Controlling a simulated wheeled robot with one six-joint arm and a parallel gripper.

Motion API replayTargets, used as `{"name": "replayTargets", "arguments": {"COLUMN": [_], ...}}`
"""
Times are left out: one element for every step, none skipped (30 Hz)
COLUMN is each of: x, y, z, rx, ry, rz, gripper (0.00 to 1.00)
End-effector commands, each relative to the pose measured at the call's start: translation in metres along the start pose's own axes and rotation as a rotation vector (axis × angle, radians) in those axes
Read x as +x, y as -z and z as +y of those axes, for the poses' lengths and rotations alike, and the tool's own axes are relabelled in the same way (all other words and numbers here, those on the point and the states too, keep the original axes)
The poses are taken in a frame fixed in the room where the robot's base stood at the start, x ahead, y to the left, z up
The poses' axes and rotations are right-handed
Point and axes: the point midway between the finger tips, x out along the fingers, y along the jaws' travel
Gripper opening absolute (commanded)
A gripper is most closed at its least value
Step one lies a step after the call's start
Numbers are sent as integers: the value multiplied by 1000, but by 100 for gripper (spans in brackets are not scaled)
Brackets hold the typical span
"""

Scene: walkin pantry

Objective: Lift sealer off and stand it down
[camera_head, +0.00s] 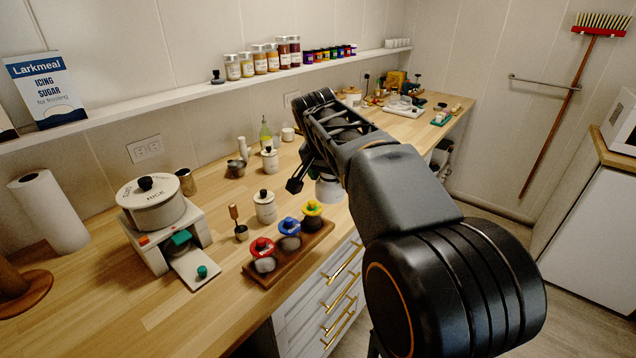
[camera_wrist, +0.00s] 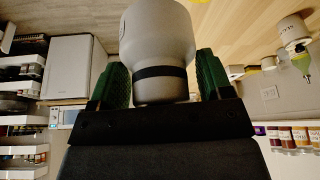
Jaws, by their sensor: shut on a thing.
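The sealer is most likely the pale grey, bottle-shaped body (camera_wrist: 158,40) with a black band around its narrower part, seen in the wrist view. My gripper (camera_wrist: 160,75) is shut on it, with a green pad on each side near the band. In the head view the held sealer (camera_head: 328,190) shows as a pale shape below my gripper, over the front part of the counter. My arm hides much of it. I cannot tell whether its lower end touches anything.
A white pot (camera_head: 152,205) sits on a stand at left. Spice jars (camera_head: 262,62) line the shelf.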

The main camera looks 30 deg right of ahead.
Motion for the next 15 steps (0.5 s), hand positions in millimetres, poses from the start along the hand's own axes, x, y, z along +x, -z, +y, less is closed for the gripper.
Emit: {"name": "replayTargets", "arguments": {"x": [-6,-9,-14,-17,-19,-22,-25,-27,-29,-31,-33,-35,-36,-38,-39], "y": [-2,-4,-6,-7,-8,-9,-10,-11,-12,-12,-13,-14,-14,-14,-14], "z": [10,16,22,26,30,36,39,42,46,48,51,53,55,56,57], "rx": [5,5,4,4,5,4,3,3,3,3,2,2,2,2,2], "ry": [3,2,3,3,3,2,2,2,2,2,2,1,1,1,1], "rz": [5,3,4,4,4,2,2,3,3,3,3,2,2,1,2], "gripper": [38,38,38,38,38,38,38,38,38,38,38,38,38,38,38]}}
